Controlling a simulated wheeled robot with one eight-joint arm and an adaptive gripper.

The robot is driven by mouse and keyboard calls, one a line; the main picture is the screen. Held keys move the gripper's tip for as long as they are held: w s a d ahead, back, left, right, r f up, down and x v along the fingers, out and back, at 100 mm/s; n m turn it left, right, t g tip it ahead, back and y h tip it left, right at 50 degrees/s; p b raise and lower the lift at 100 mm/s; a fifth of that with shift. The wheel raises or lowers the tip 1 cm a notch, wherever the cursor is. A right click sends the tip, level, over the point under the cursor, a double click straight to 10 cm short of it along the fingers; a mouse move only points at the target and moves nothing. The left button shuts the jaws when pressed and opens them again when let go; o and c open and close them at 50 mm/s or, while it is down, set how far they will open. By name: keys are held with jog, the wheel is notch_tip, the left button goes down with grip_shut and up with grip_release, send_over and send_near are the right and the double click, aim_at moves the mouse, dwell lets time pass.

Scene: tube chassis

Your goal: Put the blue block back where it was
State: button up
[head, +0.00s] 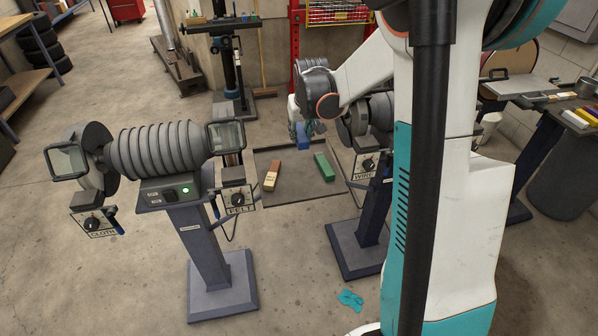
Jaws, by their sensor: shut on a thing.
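The blue block (301,136) is off the floor, held at the end of my arm. My gripper (306,128) is small in this view and partly hidden by the arm links and the block, and it is shut on the blue block. Below, on the dark floor mat (298,190), lie a brown block with a pale part (272,175) and a green block (324,167), apart from each other. In the picture the blue block shows just above the gap between these two.
A grinder on a pedestal (160,150), with boxes marked CLOTH (95,225) and FELT (238,200), stands left of the mat. A second pedestal (372,215), with a WIRE box (365,167), stands right. A teal rag (350,299) lies on the floor in front.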

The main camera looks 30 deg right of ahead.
notch_tip(320, 180, down, 16)
jog(key=b, duration=0.5)
jog(key=shift+r, duration=0.15)
jog(key=o, duration=1.1)
jog(key=shift+c, duration=0.2)
jog(key=p+v, duration=0.4)
jog(key=v, duration=0.8)
jog(key=shift+a, duration=0.1)
